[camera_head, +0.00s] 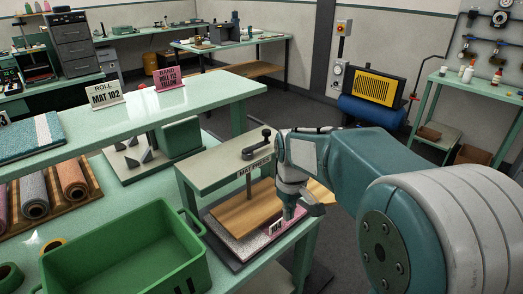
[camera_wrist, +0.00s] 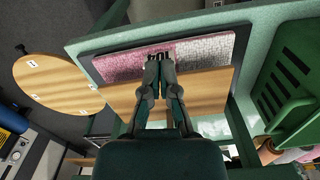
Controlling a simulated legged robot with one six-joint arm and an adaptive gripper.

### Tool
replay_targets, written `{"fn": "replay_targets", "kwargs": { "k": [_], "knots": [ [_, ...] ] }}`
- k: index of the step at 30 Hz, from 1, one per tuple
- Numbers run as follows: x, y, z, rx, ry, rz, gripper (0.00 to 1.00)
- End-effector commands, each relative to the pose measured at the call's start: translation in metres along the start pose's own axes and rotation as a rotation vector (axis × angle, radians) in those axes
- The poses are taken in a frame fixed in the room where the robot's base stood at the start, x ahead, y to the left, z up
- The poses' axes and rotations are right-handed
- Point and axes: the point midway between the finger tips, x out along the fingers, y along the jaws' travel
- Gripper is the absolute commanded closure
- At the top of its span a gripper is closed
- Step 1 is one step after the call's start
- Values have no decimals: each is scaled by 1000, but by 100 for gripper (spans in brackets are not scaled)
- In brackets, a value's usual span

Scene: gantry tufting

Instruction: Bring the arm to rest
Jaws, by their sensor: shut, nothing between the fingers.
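My arm reaches in from the right of the head view, bent downward at the wrist. My gripper (camera_head: 289,213) points down at the front right corner of the mat press (camera_head: 215,167). In the wrist view my gripper (camera_wrist: 159,58) has its two fingers together with nothing between them. Beyond the fingertips lies a pink and pale grey mat (camera_wrist: 206,47) on a dark base, partly under the press's wooden plate (camera_wrist: 205,88). A small marked label shows at the fingertips; I cannot tell whether they touch it or the mat.
A green crate (camera_head: 125,250) stands left of the press. A raised shelf (camera_head: 200,88) carries sign cards behind it. Rolled mats (camera_head: 72,180) lie at the far left. A round wooden top (camera_wrist: 55,82) is beside the bench. Open floor lies behind my arm.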

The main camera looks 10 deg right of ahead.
Motion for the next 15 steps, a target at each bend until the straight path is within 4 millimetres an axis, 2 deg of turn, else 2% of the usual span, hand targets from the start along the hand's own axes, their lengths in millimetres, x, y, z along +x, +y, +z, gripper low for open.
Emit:
{"fn": "replay_targets", "kwargs": {
  "k": [5,9,15],
  "knots": [
    [-18,-5,18,40,43,18,100],
    [-42,-13,50,112,115,43,100],
    [-65,-27,96,216,219,74,100]
  ]
}}
